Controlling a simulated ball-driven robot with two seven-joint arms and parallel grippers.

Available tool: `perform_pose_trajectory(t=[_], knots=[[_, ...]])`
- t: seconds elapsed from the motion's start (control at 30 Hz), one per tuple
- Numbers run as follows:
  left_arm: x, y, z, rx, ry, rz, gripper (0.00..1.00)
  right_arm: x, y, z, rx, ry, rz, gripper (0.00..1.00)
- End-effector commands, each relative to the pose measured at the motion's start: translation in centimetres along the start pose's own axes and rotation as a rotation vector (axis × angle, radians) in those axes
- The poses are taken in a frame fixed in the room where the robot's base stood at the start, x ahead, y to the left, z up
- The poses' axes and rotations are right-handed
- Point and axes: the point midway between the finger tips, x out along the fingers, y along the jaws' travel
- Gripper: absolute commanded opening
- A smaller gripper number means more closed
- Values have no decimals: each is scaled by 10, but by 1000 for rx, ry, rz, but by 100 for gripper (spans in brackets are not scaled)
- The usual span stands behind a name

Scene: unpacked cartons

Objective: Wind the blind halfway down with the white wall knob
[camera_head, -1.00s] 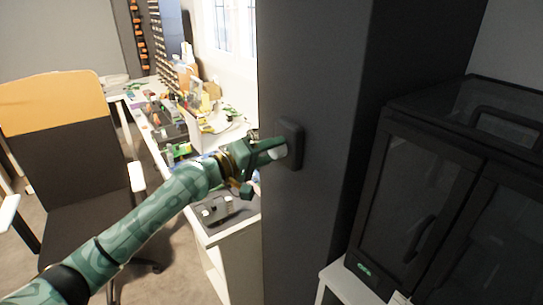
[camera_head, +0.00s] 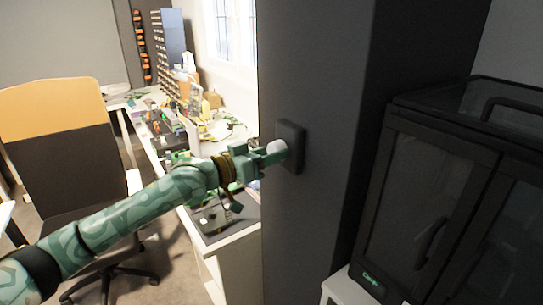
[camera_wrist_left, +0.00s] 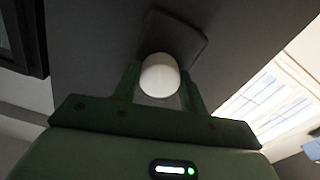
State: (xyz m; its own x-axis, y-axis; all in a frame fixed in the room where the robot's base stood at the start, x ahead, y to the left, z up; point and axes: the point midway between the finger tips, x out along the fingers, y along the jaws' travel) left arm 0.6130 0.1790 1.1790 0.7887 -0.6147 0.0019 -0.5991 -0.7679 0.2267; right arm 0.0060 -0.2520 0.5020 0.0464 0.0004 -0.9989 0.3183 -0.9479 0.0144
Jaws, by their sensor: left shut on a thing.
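The white wall knob (camera_head: 277,147) sits on a dark plate (camera_head: 291,130) on the side of a dark grey pillar. My left gripper (camera_head: 273,153) is shut on the knob, with its fingers on either side of it. In the left wrist view the knob (camera_wrist_left: 159,75) shows as a white rounded cylinder between the two green fingers (camera_wrist_left: 160,88), and the dark plate (camera_wrist_left: 178,38) is behind it. I cannot make out the blind for certain; a bright window (camera_head: 232,28) shows at the back. My right gripper is not in view.
A black glass-doored cabinet (camera_head: 420,190) stands at the right, close to the pillar (camera_head: 320,220). A cluttered white workbench (camera_head: 225,240) runs behind my left arm. An office chair (camera_head: 60,150) with an orange-topped back stands at the left.

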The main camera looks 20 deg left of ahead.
Motion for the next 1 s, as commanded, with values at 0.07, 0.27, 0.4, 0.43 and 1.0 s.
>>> perform_pose_trajectory(t=[0.07, 0.27, 0.4, 0.43, 1.0], knots=[[0, -1, 6, 69, -12, -1, 19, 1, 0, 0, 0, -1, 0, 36], [0, -1, 5, 238, -12, -1, 19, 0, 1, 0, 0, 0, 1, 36], [0, -1, 5, 332, -12, 0, 19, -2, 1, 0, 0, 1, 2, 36], [0, -1, 5, 351, -12, 0, 19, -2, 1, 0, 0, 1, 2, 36], [0, -2, 7, 492, -15, 1, 19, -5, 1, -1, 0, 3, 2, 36]])
